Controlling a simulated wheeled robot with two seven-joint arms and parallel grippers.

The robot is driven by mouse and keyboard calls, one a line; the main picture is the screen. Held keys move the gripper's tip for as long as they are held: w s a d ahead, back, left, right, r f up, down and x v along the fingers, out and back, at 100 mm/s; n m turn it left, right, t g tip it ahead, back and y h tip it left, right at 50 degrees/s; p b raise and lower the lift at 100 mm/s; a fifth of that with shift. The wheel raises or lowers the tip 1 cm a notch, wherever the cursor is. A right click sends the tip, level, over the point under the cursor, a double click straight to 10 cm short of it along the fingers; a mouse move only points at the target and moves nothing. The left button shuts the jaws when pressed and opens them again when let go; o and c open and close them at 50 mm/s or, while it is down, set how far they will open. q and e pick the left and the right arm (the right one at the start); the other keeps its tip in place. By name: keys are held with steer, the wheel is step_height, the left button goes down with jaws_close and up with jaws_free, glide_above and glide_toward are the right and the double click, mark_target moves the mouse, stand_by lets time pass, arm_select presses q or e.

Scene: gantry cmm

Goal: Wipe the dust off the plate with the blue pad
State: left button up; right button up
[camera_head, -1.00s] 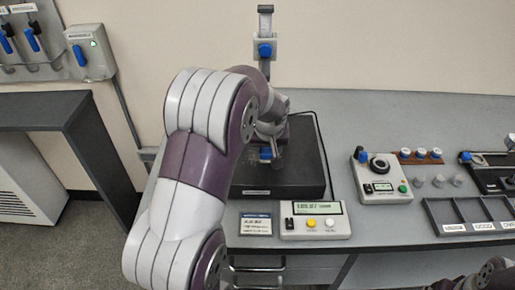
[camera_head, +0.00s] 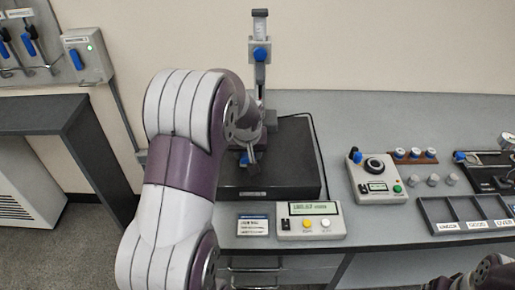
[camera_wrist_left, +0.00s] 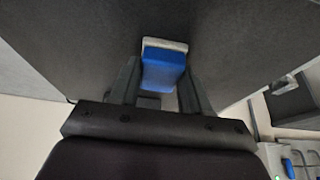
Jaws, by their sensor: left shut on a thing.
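The dark plate (camera_head: 294,165) lies on the grey bench beneath the gauge stand, in the middle of the head view. My left gripper (camera_head: 246,162) is over the left part of the plate, partly hidden by my own arm. In the left wrist view my left gripper (camera_wrist_left: 158,92) is shut on the blue pad (camera_wrist_left: 163,70), which has a pale grey edge facing the plate's dark surface (camera_wrist_left: 235,45). Whether the pad touches the plate I cannot tell. The blue pad also shows as a small patch in the head view (camera_head: 244,159). I can make out no dust.
A gauge stand (camera_head: 259,60) with a blue knob rises behind the plate. A display box (camera_head: 311,222) and a small sign (camera_head: 253,225) stand in front. A control box (camera_head: 377,180), a compartment tray (camera_head: 430,207) and several small parts are to the right.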

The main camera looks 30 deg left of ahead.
arm_select(q)
steer(key=shift+s+a+f+p, duration=0.2)
steer(key=shift+s+a+p, duration=0.2)
steer(key=shift+s+a, duration=0.4)
steer(key=shift+w, duration=0.1)
steer(key=shift+w+d+f, duration=0.1)
steer(key=shift+w+d, duration=0.05)
steer(key=shift+w+d+r+b, duration=0.15)
steer(key=shift+w+d+b, duration=0.25)
steer(key=shift+w+d, duration=0.35)
steer(key=shift+w+d+r+b, duration=0.1)
steer(key=shift+w+d+b, duration=0.35)
steer(key=shift+d, duration=0.5)
steer(key=shift+w+d+r, duration=0.1)
steer(key=shift+w+d, duration=0.3)
steer(key=shift+d, duration=0.2)
steer(key=shift+w+d+r, duration=0.1)
steer(key=shift+w+d, duration=0.3)
steer(key=shift+d, duration=0.2)
steer(key=shift+r, duration=0.1)
step_height(320, 180, up, 6)
steer(key=p, duration=0.4)
